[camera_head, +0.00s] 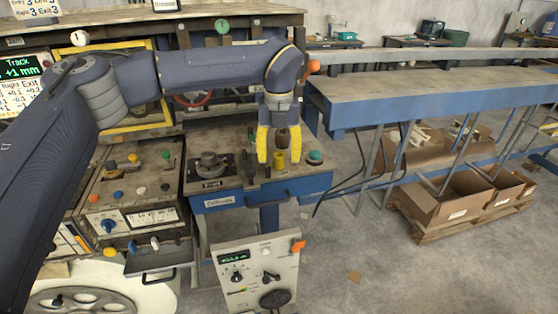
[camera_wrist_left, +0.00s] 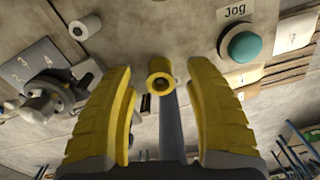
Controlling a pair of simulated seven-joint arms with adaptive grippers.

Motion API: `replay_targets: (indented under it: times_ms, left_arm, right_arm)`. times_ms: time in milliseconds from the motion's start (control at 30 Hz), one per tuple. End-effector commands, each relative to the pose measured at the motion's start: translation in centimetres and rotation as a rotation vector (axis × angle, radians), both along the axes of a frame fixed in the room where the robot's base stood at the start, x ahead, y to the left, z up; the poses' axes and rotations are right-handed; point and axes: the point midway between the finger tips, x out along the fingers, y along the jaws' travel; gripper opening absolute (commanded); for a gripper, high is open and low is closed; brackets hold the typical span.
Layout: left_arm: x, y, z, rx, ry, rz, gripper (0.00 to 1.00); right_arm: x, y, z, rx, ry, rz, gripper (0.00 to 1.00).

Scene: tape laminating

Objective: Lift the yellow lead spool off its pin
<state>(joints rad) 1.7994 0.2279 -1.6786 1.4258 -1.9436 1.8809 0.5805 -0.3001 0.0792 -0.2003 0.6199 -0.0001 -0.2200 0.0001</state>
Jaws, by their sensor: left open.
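The yellow lead spool (camera_head: 279,160) stands on the grey worktop of the blue-framed bench in the head view. In the left wrist view the spool (camera_wrist_left: 160,82) shows end-on with a dark centre; its pin is not clearly visible. My left gripper (camera_head: 279,151) points down over the bench with its yellow fingers spread. In the left wrist view the open fingers (camera_wrist_left: 160,68) lie either side of the spool, with a gap on both sides. I cannot tell exactly how far down they reach. My right gripper is not in view.
A teal Jog button (camera_wrist_left: 242,45) sits close to the right finger in the left wrist view. A grey round fixture (camera_head: 209,165) stands left of the spool. A white spool-like cylinder (camera_wrist_left: 85,27) is also near. A control panel (camera_head: 257,275) stands in front of the bench.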

Motion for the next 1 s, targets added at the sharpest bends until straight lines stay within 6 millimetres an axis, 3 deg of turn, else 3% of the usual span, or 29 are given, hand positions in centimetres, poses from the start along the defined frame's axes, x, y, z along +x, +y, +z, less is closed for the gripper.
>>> replay_targets:
  times_ms: [100,333,800,1000]
  left_arm:
    - [-0.05,-0.02,-0.89,-0.001,0.001,-0.001,0.54]
    - [-0.03,-0.02,-0.95,0.0,0.0,-0.001,0.56]
    - [-0.03,-0.01,-0.93,0.0,0.0,0.0,0.01]
    - [-0.03,-0.02,-0.92,0.0,0.0,0.0,0.01]
  right_arm:
    - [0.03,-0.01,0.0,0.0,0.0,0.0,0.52]
    - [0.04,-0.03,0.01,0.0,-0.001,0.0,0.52]
    - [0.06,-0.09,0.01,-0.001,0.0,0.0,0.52]
    - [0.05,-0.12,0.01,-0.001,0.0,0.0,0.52]
